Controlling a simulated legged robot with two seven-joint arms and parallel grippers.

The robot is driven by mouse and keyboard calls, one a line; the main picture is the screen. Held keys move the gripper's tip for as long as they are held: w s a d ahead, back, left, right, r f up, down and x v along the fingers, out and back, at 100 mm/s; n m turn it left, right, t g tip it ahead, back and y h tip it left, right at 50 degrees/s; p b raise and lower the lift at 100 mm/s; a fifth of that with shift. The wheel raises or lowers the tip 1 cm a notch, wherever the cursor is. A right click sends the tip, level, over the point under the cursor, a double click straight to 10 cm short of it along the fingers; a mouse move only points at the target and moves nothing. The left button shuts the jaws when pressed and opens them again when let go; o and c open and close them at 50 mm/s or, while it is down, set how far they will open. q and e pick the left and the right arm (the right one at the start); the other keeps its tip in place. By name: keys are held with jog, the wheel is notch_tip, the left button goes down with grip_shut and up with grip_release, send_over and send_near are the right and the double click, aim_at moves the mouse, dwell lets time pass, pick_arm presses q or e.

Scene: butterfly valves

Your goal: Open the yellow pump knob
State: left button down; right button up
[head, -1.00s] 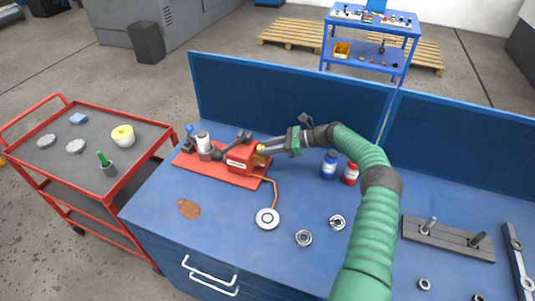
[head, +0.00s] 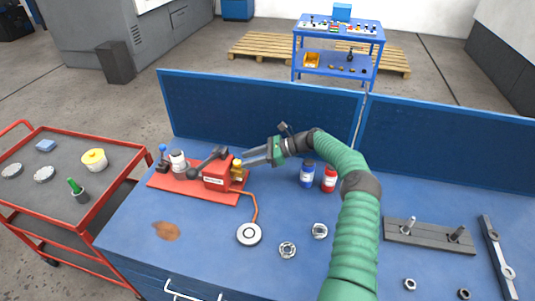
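The yellow pump knob (head: 238,165) sits on the right end of the red pump body (head: 216,172), which stands on a red base plate (head: 190,189) on the blue bench. My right gripper (head: 246,158) is just right of the knob, its grey fingers pointing left towards it. The fingers look spread, with the tips close to the knob; whether they touch it I cannot tell. The knob's right side is partly hidden by the fingers. My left gripper is not in view.
A dark lever (head: 207,160) rises behind the pump. A hose runs to a round white gauge (head: 249,234). Blue (head: 307,174) and red (head: 329,179) bottles stand right of the gripper. A blue back panel (head: 260,110) borders the bench. A red cart (head: 110,192) stands left.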

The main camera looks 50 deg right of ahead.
jog(key=b+v, duration=0.1)
jog(key=v, duration=1.4)
jog(key=shift+d+f+b, duration=0.2)
jog(key=shift+b, duration=0.15)
jog(key=shift+f, duration=0.1)
